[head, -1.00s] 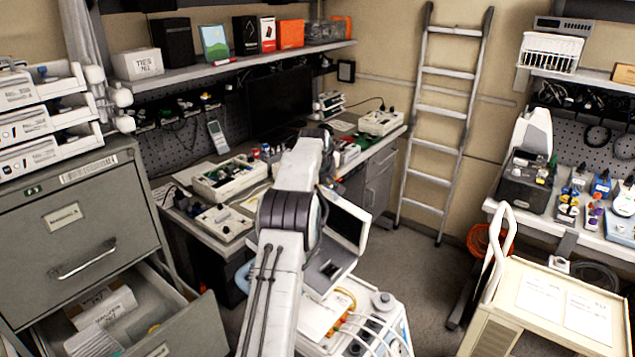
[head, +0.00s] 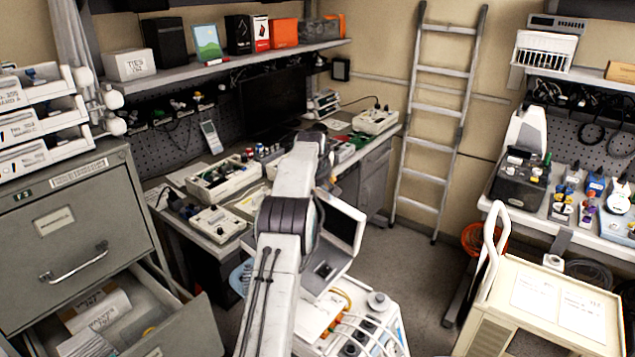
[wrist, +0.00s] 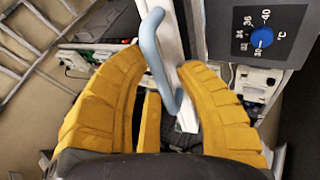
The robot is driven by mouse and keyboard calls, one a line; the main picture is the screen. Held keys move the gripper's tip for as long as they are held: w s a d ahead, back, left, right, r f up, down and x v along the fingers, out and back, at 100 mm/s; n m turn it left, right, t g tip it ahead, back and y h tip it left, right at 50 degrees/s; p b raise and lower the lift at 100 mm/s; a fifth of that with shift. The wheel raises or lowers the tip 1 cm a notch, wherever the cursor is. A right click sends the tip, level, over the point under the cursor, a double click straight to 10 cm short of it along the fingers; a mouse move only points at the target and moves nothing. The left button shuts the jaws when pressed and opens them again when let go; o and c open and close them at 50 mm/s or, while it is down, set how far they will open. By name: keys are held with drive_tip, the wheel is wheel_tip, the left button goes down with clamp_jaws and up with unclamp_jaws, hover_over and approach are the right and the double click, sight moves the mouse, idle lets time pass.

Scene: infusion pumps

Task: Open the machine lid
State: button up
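In the wrist view, a light blue bar handle (wrist: 157,55) is fixed along a white edge (wrist: 174,40). Beside it on the right is a grey panel (wrist: 225,30) with a blue temperature dial (wrist: 262,38) marked in °C. My gripper (wrist: 163,65) has yellow fingers spread apart, one on each side of the handle. The handle runs between them with visible gaps. In the head view, a white-framed unit with a dark face (head: 340,222) stands beside my arm, which partly covers it. My gripper is hidden there, and I cannot tell how far the lid is open.
A workbench with opened devices (head: 225,180) lies behind. A white cart with tubing (head: 365,320) stands just right of my arm. An open drawer (head: 165,300) juts out at lower left. A beige trolley (head: 540,310) is at lower right. Free floor (head: 410,270) lies between cart and trolley.

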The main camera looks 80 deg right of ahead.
drive_tip(key=shift+v, duration=0.85)
drive_tip(key=v, duration=1)
drive_tip(key=shift+a+r, duration=0.3)
drive_tip(key=shift+o, duration=0.3)
